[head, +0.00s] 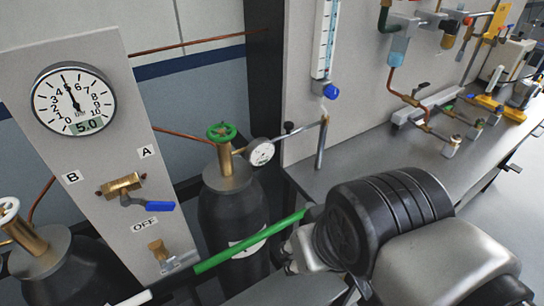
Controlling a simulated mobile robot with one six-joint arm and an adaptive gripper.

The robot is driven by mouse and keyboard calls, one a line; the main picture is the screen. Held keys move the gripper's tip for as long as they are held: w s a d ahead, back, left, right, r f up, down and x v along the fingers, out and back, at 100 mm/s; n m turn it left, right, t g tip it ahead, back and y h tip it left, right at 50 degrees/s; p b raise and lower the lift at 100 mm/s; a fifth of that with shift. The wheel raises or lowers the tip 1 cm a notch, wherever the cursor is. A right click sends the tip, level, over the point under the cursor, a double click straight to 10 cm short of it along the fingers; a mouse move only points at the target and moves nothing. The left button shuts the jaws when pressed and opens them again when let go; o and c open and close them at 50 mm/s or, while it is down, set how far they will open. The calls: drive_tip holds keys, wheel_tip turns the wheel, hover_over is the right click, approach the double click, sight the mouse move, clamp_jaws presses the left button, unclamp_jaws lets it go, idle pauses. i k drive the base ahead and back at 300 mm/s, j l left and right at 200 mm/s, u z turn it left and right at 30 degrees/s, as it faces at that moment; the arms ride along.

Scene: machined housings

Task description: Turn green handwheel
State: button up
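The green handwheel (222,131) sits on top of a brass valve on a dark gas cylinder (228,205), left of centre in the head view. A round gauge (261,152) is joined to the valve's right side. My arm enters from the lower right. Small metal parts at its left end, seemingly my gripper (292,258), are below and to the right of the handwheel, clearly apart from it. The fingertips cannot be made out, so I cannot tell if it is open or shut.
A green and white rod (245,243) slants across the cylinder's front to my arm. A grey panel (100,150) at left carries a dial (74,98) and a blue-handled valve (146,204). Another cylinder (60,265) stands lower left. A bench (350,150) with fittings is at right.

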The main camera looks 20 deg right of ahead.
sight(221, 137)
drive_tip(key=k+l, duration=0.1)
drive_tip(key=l, duration=0.9)
drive_tip(key=k+l, duration=0.15)
drive_tip(key=l, duration=0.35)
drive_tip(key=u, duration=0.05)
